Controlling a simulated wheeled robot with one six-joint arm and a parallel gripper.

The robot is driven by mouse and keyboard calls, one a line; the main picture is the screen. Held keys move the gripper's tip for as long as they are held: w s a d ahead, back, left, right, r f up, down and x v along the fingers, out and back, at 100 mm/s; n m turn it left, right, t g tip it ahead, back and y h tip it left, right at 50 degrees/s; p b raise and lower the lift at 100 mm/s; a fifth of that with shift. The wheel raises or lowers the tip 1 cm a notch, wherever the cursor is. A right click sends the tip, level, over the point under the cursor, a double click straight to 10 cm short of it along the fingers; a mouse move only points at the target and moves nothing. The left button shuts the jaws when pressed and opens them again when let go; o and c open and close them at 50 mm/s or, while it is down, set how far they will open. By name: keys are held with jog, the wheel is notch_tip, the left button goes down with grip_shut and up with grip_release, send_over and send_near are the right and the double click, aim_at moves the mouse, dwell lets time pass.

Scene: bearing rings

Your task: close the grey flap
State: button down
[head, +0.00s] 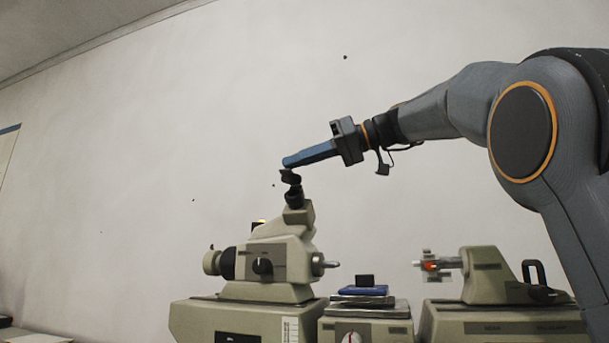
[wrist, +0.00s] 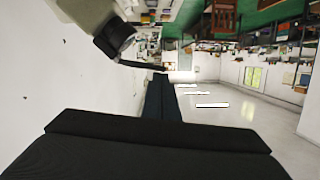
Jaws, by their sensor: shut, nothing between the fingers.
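My gripper (head: 286,163) is shut and empty, its blue fingers pointing left and slightly down. The fingertips are just above a small dark grey piece (head: 289,176) on top of the left machine's post (head: 294,196). This piece may be the grey flap, but I cannot tell for certain. Whether the tips touch it is also unclear. In the wrist view, my fingers (wrist: 160,76) show dark and together. A dark cylinder (wrist: 115,38) of the machine is at upper left, with a thin dark strip (wrist: 145,67) reaching from it towards the fingertips.
The left machine (head: 268,265) is beige with knobs. A middle stand (head: 366,330) carries a blue slab (head: 363,291) with a dark block on it. A right machine (head: 497,275) has an orange-red part (head: 431,266) at its left end. The wall behind my gripper is bare.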

aim_at(295, 175)
jog(key=f+n+b, duration=0.1)
jog(key=b, duration=0.2)
jog(key=f+n+t+b, duration=0.1)
jog(key=b, duration=0.2)
jog(key=f+n+b, duration=0.1)
jog(key=n+b, duration=0.1)
jog(key=b, duration=0.1)
jog(key=shift+s+a+f+t+b, duration=0.2)
jog(key=shift+s+f+t+b, duration=0.1)
jog(key=shift+s+f+b, duration=0.1)
jog(key=f+n+b, duration=0.1)
jog(key=b, duration=0.1)
jog(key=f+n+t+b, duration=0.1)
jog(key=b, duration=0.2)
jog(key=f+n+b, duration=0.1)
jog(key=b, duration=0.2)
jog(key=shift+w+d+n+h, duration=0.15)
jog(key=shift+w+n+h, duration=0.15)
jog(key=shift+h, duration=0.1)
jog(key=s+d+r+p, duration=0.2)
jog(key=s+d+r, duration=0.2)
jog(key=s+d, duration=0.3)
jog(key=shift+s+r+p, duration=0.25)
jog(key=shift+s+p, duration=0.1)
jog(key=shift+s, duration=0.15)
jog(key=shift+d, duration=0.1)
